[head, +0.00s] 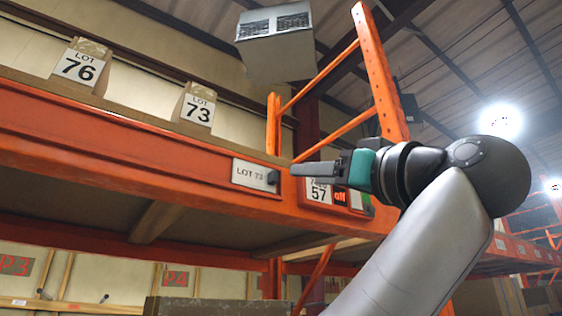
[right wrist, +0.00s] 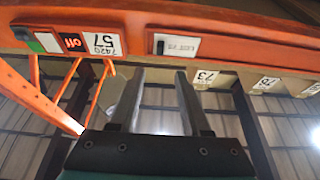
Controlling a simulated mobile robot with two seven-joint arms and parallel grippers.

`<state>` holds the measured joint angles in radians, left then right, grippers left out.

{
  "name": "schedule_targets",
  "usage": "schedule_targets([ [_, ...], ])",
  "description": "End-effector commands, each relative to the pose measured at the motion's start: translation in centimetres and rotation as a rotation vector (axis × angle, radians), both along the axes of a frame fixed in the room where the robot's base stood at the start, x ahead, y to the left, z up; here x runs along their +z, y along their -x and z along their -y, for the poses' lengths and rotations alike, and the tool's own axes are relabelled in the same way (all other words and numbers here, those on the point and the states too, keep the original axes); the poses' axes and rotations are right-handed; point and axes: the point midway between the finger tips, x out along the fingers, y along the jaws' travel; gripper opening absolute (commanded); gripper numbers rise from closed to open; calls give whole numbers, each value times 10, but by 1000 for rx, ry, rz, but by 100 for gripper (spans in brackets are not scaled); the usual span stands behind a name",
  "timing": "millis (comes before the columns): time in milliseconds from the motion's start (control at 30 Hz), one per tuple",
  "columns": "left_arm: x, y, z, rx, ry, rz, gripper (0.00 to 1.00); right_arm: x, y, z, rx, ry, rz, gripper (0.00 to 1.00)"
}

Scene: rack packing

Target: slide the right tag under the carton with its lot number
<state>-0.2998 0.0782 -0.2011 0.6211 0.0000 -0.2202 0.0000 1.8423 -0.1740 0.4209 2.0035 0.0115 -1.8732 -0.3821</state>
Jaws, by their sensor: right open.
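A white tag (head: 250,175) reading LOT 73, with a dark knob at its right end, sits on the front of the orange shelf beam. It shows upside down in the right wrist view (right wrist: 180,45). The carton labelled LOT 73 (head: 197,104) stands on the shelf above and left of the tag; the LOT 76 carton (head: 80,66) is farther left. My right gripper (head: 305,169) is just right of the tag's knob in the head view. Its fingers (right wrist: 160,75) are apart with nothing between them. My left gripper is not in view.
A display unit (head: 327,191) reading 57 and "off" is on the beam, partly behind my right gripper. The orange beam (head: 120,155) runs across the view. An orange upright frame (head: 378,75) rises behind. The beam left of the tag is clear.

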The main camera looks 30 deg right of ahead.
Motion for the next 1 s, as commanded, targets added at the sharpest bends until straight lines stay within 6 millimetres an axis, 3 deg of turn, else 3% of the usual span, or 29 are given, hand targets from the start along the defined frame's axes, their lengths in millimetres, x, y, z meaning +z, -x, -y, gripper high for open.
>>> schedule_targets([
  [200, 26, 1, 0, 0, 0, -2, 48, 21, -46, -7, 4, -1, -6, 48],
  [433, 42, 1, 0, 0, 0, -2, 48, 35, -80, -11, 1, 0, -3, 48],
  [633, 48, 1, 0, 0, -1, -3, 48, 39, -92, -13, -1, 0, -1, 48],
  [933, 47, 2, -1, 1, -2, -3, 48, 38, -94, -13, -1, 0, 0, 48],
  [1000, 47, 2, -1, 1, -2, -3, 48, 38, -94, -13, -1, 0, 0, 40],
])
